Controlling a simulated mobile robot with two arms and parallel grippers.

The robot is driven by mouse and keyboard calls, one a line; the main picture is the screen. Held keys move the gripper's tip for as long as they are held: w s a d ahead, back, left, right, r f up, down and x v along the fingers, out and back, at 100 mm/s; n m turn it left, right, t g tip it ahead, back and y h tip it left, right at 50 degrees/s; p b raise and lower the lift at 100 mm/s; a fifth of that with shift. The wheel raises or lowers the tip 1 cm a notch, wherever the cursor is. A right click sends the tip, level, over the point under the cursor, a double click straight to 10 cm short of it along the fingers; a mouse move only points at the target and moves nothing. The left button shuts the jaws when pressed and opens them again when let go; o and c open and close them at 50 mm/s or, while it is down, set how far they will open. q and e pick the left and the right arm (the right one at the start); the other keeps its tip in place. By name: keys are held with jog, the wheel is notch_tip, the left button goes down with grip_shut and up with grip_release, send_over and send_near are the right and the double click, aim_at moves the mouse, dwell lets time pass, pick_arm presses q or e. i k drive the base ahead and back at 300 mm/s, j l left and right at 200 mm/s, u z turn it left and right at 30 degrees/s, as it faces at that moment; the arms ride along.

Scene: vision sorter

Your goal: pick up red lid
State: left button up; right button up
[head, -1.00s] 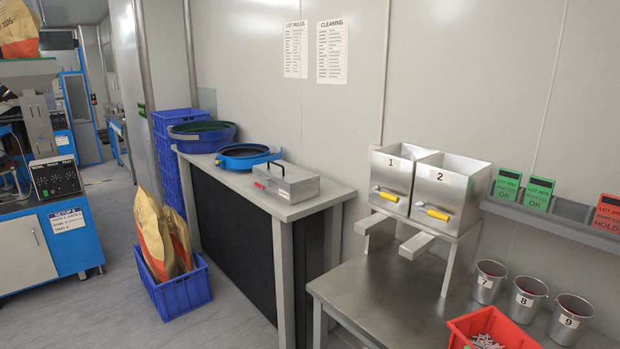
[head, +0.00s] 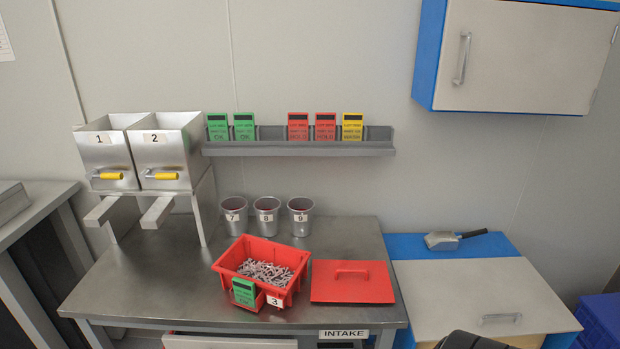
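The red lid (head: 350,288) lies flat on the steel table, just to the right of the red bin. It is a square red plate with a raised handle on top. The red bin (head: 232,262) is open and holds many small grey parts. A green tag (head: 244,292) and a label "3" are on its front.
Cups 7 (head: 234,215), 8 (head: 267,215) and 9 (head: 300,215) stand behind the bin. Hoppers 1 and 2 (head: 155,155) stand at the left. A tag shelf (head: 300,148) is above. A scoop (head: 442,240) lies on the blue-framed unit at right.

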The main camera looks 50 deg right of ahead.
aim_at(332, 280)
jog(key=z, duration=1.85)
